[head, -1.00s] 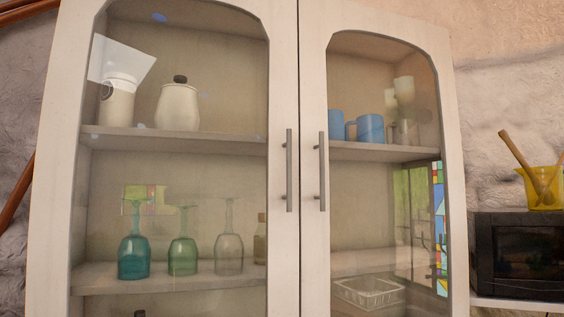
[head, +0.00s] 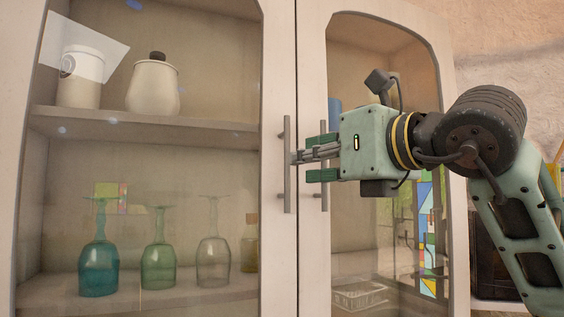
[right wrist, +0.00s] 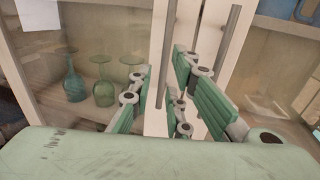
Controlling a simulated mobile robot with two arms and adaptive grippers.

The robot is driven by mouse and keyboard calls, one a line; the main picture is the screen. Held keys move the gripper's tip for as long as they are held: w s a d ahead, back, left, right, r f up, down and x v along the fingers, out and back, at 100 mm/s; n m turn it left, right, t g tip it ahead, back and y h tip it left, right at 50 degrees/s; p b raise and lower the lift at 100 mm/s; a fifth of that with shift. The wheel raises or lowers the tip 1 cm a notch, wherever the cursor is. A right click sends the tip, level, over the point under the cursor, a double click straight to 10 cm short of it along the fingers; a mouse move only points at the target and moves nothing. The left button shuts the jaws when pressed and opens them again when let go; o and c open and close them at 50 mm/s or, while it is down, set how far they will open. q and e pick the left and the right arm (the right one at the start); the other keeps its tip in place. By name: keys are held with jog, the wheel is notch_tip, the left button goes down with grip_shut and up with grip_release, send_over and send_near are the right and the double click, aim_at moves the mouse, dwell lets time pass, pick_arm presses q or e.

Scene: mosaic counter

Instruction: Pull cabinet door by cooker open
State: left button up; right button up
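A pale cabinet has two glass doors, both shut. The left door (head: 276,60) has a vertical grey bar handle (head: 288,190), which also shows in the right wrist view (right wrist: 168,45). The right door (head: 312,60) has a similar handle (head: 324,202), partly hidden by my gripper; it also shows in the right wrist view (right wrist: 228,42). My right gripper (head: 307,157) is open in front of the handles. In the right wrist view its fingers (right wrist: 165,88) stand either side of the left handle, one finger between the two handles. I cannot tell whether they touch it. My left gripper is out of view.
Behind the glass stand jars (head: 153,88) and upside-down glasses (head: 160,250). A dark microwave-like box (head: 488,250) is at the right, partly behind my right arm. No cooker is recognisable. The space before the left door is clear.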

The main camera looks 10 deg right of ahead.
jog(key=p, duration=0.4)
send_over(287, 193)
jog(key=shift+w+d+r+h, duration=0.15)
jog(key=shift+w+r+h, duration=0.05)
jog(key=shift+r+h, duration=0.1)
jog(key=shift+w, duration=0.1)
grip_shut()
